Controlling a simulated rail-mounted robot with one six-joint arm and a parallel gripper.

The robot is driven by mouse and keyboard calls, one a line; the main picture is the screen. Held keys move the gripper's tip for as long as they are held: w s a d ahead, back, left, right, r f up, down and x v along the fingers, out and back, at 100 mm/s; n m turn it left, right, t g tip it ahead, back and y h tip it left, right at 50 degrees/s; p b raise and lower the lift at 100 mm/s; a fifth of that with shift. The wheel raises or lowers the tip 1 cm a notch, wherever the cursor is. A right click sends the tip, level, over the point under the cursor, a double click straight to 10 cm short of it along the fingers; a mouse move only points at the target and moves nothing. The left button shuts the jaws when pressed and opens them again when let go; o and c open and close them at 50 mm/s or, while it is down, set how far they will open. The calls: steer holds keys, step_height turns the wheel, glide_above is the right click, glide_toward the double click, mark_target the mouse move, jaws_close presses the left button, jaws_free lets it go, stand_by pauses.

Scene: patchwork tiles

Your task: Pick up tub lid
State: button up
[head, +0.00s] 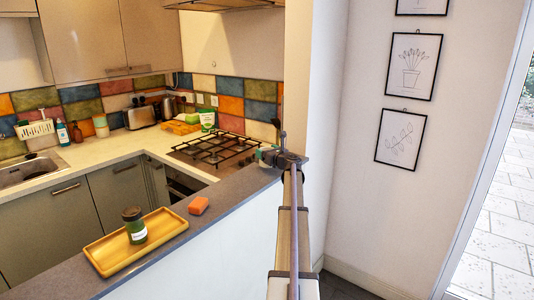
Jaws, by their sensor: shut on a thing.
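My gripper (266,155) is at the end of my arm, over the far end of the grey ledge by the wall corner. It is small in the head view. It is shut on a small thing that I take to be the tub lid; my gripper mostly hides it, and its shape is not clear.
Beyond the ledge are a gas hob (214,148), a toaster (139,117), a white-and-green container (207,120) and a sink (28,171). A wall corner rises close to my gripper.

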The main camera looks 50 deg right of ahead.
step_height(320, 180, up, 8)
steer(key=p, duration=0.7)
